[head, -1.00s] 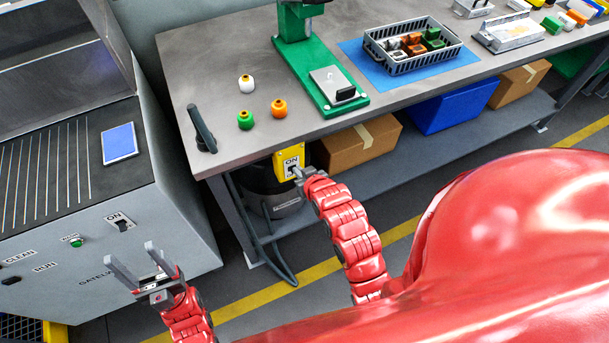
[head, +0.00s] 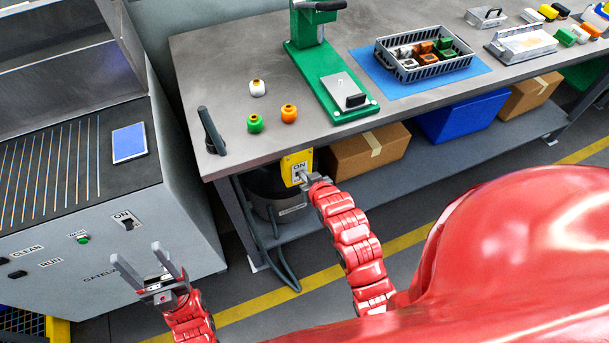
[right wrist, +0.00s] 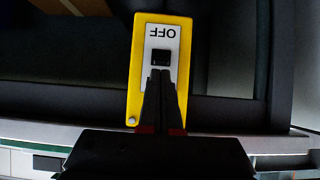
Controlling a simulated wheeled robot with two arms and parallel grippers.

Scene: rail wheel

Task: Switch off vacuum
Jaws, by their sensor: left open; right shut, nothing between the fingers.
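The yellow switch box (head: 291,164) hangs at the front edge of the bench, its white plate reading ON at the top in the head view. In the right wrist view the box (right wrist: 141,70) shows OFF upside down and a black switch (right wrist: 160,57). My right gripper (head: 304,181) is shut and empty, its fingertips (right wrist: 161,78) at or just in front of the switch; contact is unclear. Its fingers hide the ON end in the wrist view. The dark vacuum (head: 268,186) stands under the bench, partly hidden. My left gripper (head: 146,270) is open and empty near the grey cabinet.
The grey cabinet (head: 190,220) at the left has its own ON switch (head: 127,221). The bench (head: 225,75) holds a green press (head: 325,80), small knobs, a dark upright handle (head: 211,130) and a grey basket (head: 425,68). A hose (head: 283,270) hangs below the bench.

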